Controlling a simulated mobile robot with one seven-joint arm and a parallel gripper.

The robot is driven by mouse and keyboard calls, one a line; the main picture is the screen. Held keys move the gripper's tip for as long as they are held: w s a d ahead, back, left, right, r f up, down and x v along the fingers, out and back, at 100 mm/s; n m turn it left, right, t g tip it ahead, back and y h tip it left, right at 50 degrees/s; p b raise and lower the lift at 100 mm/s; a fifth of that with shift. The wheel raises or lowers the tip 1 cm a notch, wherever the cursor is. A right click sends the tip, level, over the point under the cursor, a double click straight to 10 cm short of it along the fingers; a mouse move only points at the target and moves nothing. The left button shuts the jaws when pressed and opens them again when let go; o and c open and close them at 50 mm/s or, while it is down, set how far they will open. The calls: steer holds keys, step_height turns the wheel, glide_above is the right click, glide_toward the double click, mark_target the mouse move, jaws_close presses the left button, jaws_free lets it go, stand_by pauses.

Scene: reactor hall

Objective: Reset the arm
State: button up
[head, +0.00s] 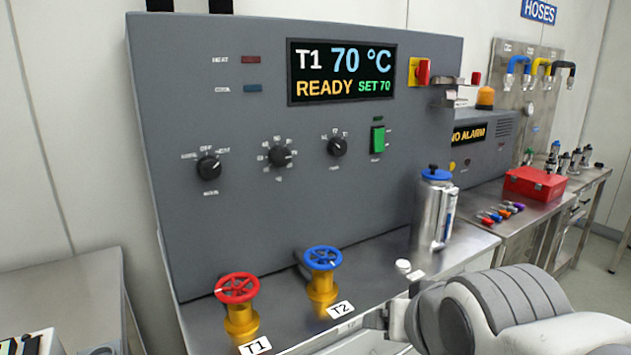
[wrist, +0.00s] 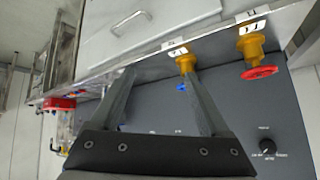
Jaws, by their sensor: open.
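My gripper (wrist: 160,75) is open in the wrist view, its two dark fingers spread with nothing held between them. In the head view my white and grey arm reaches in from the lower right; the gripper's fingers are not clear there. The wrist view is turned over. In it the T2 valve's yellow body (wrist: 186,64) shows beyond the right fingertip, with a bit of its blue wheel (wrist: 181,87). The red T1 wheel (wrist: 262,72) is farther right. I cannot tell how far the fingers are from the valves.
The grey control panel (head: 240,120) reads T1 70 °C, READY, SET 70. On its ledge stand the red T1 wheel (head: 237,288), the blue T2 wheel (head: 323,258) and a steel vessel with a blue lid (head: 436,205). A red box (head: 535,184) sits on the right bench.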

steer(key=s+d+f+n+g, duration=0.1)
steer(key=s+d+f+g, duration=0.2)
steer(key=s, duration=0.3)
step_height(320, 180, up, 13)
steer(key=p, duration=1.3)
steer(key=shift+s+d+r+h, duration=0.15)
steer(key=shift+h, duration=0.15)
